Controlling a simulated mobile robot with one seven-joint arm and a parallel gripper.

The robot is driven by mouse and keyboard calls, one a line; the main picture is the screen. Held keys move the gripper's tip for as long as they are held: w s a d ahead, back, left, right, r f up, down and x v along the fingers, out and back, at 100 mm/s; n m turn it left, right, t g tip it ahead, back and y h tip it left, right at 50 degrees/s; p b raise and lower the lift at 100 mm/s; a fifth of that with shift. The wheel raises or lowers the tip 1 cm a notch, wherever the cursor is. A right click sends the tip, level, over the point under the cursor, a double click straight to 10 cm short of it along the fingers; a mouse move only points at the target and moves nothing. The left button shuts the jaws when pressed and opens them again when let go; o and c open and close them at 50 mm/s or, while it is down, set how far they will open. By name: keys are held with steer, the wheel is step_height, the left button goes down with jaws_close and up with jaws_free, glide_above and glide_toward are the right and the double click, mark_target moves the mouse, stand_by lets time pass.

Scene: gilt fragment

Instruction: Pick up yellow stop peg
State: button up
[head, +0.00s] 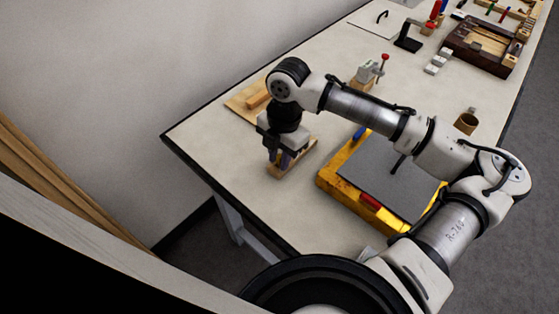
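My gripper (279,161) points down at the left part of the workbench, low over a small wooden strip (303,160). A small dark bluish-purple shape (285,161) shows at the fingertips, too small to identify. I cannot make out a yellow stop peg for certain; my gripper and wrist hide part of the strip. I cannot tell whether the fingers are open or closed, or whether they touch anything.
A yellow box with a grey top (375,177) stands to the right, under my arm. A wooden board (246,101) lies behind the gripper. A small red-handled clamp (370,72), a brown cup (466,122) and a dark wooden tray (463,41) stand farther off. The bench's left corner is clear.

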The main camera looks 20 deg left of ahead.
jaws_close()
